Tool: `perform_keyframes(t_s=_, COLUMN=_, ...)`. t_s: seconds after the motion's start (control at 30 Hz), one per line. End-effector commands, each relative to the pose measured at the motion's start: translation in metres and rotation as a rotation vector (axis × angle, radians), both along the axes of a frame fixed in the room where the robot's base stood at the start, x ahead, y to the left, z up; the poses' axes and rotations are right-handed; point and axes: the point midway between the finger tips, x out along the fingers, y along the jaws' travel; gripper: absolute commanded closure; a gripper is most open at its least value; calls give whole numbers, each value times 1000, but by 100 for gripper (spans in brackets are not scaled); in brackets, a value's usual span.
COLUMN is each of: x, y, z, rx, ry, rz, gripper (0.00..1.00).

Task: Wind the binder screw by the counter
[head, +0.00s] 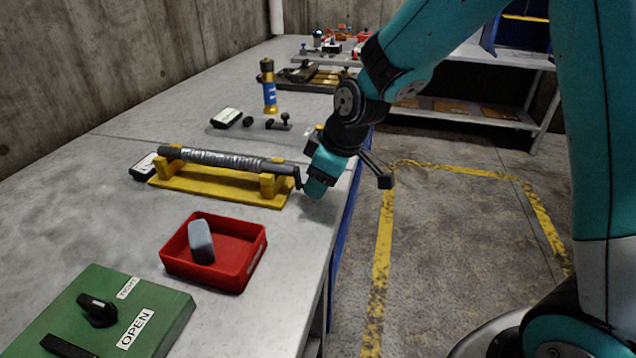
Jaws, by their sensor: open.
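The binder screw (222,159) is a grey threaded rod lying level in a yellow cradle (220,186) on the bench. A dark piece shows at its right end, close to my gripper (300,178). My gripper is open beside that end; my wrist mostly hides its fingers, and I cannot tell whether they touch the screw. A small dark box with a pale face (143,166), perhaps the counter, lies behind the cradle's left end. Its reading is too small to make out.
A red tray (253,264) holding a grey block (201,242) stands in front of the cradle. A green box marked OPEN (165,308) is at front left. A blue and gold cylinder (268,88) and another small display box (227,117) stand behind. Floor right of the bench is clear.

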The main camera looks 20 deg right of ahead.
Motion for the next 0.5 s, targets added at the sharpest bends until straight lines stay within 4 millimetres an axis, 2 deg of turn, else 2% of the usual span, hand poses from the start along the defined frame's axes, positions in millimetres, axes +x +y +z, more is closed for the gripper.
perform_keyframes(t_s=0.1, x=2, y=2, z=-8, rx=0, ry=1, rz=0, gripper=52)
perform_keyframes(t_s=0.4, x=3, y=3, z=-9, rx=0, ry=0, rz=0, gripper=52)
perform_keyframes(t_s=0.5, x=3, y=3, z=-9, rx=0, ry=0, rz=0, gripper=75)
